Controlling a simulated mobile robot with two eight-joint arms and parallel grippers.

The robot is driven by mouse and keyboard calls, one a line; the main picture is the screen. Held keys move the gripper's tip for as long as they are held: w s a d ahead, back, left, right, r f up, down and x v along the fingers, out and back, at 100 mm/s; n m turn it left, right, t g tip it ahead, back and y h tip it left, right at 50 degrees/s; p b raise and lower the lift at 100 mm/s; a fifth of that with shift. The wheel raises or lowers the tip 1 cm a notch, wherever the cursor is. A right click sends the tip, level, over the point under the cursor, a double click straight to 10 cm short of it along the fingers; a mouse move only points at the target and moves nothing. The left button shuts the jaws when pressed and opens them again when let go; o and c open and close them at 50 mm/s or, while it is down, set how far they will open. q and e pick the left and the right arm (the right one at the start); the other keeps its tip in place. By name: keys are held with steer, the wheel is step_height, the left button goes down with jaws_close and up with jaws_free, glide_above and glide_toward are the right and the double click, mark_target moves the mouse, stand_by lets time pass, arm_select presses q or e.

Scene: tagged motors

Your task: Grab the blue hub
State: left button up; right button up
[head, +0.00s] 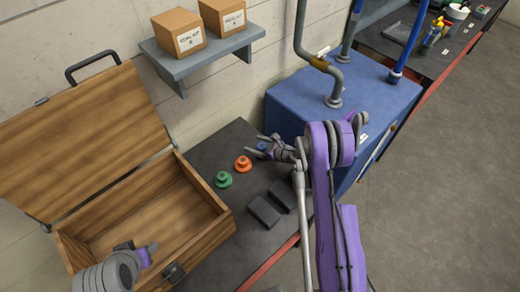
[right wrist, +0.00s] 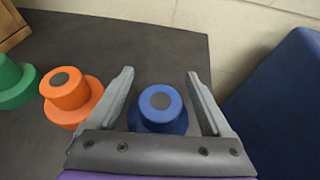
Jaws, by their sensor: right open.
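The blue hub (right wrist: 160,103) stands upright on the dark bench, between the two spread fingers of my right gripper (right wrist: 161,74) in the right wrist view. A gap shows on each side of it; the gripper is open and holds nothing. In the head view, the blue hub (head: 262,146) is partly hidden by the right gripper (head: 264,147).
An orange hub (right wrist: 68,92) stands just left of the right gripper, with a green hub (right wrist: 12,80) beyond. Dark blocks (head: 264,211) lie on the bench (head: 233,138). An open wooden box (head: 193,200) is at left, a blue cabinet (head: 290,103) close at right.

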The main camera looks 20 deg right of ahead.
jaws_close()
steer(key=shift+r, duration=0.15)
stand_by(0.5)
